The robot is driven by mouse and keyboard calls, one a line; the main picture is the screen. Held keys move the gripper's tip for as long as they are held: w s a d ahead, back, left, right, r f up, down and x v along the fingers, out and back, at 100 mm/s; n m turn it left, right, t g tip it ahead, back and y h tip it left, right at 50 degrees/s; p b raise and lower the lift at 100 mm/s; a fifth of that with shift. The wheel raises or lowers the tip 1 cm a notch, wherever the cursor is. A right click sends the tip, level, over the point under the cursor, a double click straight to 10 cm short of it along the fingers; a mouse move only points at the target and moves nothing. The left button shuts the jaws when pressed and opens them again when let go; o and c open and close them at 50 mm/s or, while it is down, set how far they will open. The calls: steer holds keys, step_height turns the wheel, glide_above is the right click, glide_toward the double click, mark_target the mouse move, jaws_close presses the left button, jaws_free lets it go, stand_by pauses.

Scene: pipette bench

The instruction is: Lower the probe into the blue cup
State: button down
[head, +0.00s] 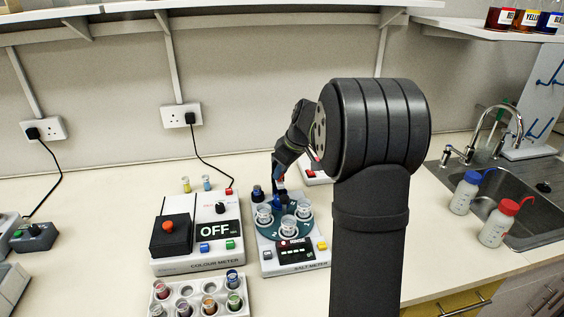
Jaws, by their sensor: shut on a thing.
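The salt meter (290,255) stands on the bench with a dark teal round plate (271,229) on top. Several clear cups stand on the plate, including a left one (264,214), a front one (288,224) and a right one (303,209). Blue shows near the back of the plate, but I cannot tell which cup is the blue one. My gripper (279,188) points down over the back of the plate, shut on what appears to be the probe. The probe's tip is too small and hidden to tell whether it is inside a cup.
Wash bottles (497,222) and a sink (520,205) are at the right.

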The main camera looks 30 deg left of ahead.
steer(key=shift+f, duration=0.25)
steer(key=c, duration=1.2)
jaws_free()
steer(key=shift+r, duration=0.15)
steer(key=v, duration=1.7)
steer(key=shift+r, duration=0.15)
steer(key=x, duration=1.7)
steer(key=shift+f, duration=0.2)
steer(key=shift+r, duration=0.25)
